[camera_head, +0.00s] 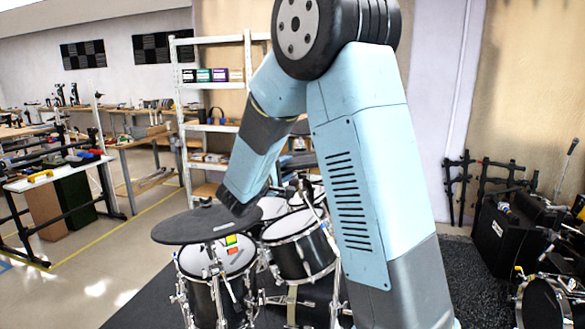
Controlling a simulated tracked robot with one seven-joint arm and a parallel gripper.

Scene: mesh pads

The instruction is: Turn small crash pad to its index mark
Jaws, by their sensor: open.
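A dark round pad (195,226), seemingly the small crash pad, sits level on a stand above the drums. A small pale mark (222,228) shows on its right part. A green, yellow and red tag (231,241) shows just below its front right edge; I cannot tell whether this is the index mark. My gripper (232,208) is open at the pad's right side, pointing down. The fingers are dark and small against the pad, so contact cannot be told. My arm hides part of the drum kit.
Drums with white heads (292,224) stand close below and right of the pad. Another dark pad (298,161) is partly hidden behind my arm. A white shelf rack (187,115) and workbenches stand behind. The floor at left is clear.

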